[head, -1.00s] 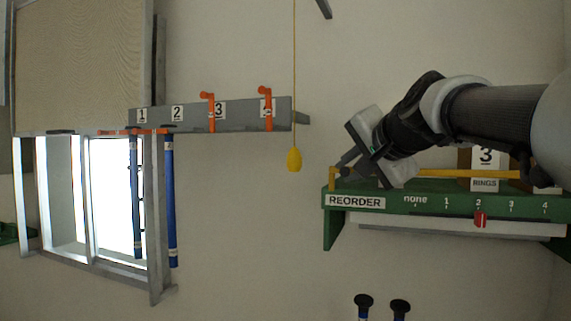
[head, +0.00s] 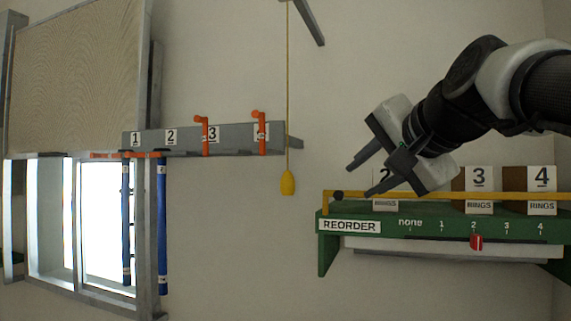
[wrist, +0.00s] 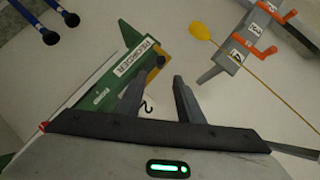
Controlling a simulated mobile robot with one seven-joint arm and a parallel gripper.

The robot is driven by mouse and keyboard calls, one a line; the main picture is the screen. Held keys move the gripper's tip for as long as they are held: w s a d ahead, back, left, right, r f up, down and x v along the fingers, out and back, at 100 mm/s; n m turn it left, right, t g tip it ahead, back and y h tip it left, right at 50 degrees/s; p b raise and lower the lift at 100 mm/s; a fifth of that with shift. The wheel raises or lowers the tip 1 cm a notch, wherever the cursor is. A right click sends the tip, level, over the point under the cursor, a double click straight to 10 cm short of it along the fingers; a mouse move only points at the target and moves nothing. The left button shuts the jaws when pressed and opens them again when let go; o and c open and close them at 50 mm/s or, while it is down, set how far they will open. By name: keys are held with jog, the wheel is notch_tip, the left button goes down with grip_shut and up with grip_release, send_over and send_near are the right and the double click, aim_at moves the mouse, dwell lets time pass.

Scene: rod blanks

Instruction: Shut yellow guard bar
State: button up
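The yellow guard bar (head: 500,196) lies level along the front of the numbered bins on the green shelf (head: 330,240). Its left end, with a black knob (head: 338,196), is by the yellow post (head: 325,203) at the shelf's left end. My gripper (head: 359,181) is open and empty, just up and right of the knob, in front of bin 2. The wrist view shows its two fingers apart (wrist: 158,82), with the knob (wrist: 160,61) beyond them and nothing between them. My gripper hides part of the bar's left stretch, and I cannot tell whether a fingertip touches it.
Ring bins 3 (head: 478,180) and 4 (head: 541,180) stand behind the bar. A red slider (head: 476,242) sits at 2 on the reorder scale. A yellow pull cord (head: 287,182) hangs left of the shelf. A grey rack (head: 180,140) with orange hooks and blue rods is further left.

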jog(key=v, duration=0.7)
jog(key=shift+s+r, duration=0.15)
jog(key=shift+s, duration=0.2)
jog(key=shift+d, duration=0.15)
jog(key=s+a+f+n+g+h, duration=0.1)
jog(key=s+f+n+g, duration=0.1)
jog(key=f, duration=1.1)
jog(key=s+a+f+n+g, duration=0.2)
jog(key=s+f+n, duration=0.3)
jog(key=f, duration=0.9)
jog(key=s+a+f+n+g+h, duration=0.1)
jog(key=s+f+n+g, duration=0.2)
jog(key=f, duration=1)
jog(key=shift+s+a+f+g+h, duration=0.25)
jog(key=shift+s+g, duration=0.25)
jog(key=shift+s, duration=0.65)
jog(key=shift+r, duration=0.1)
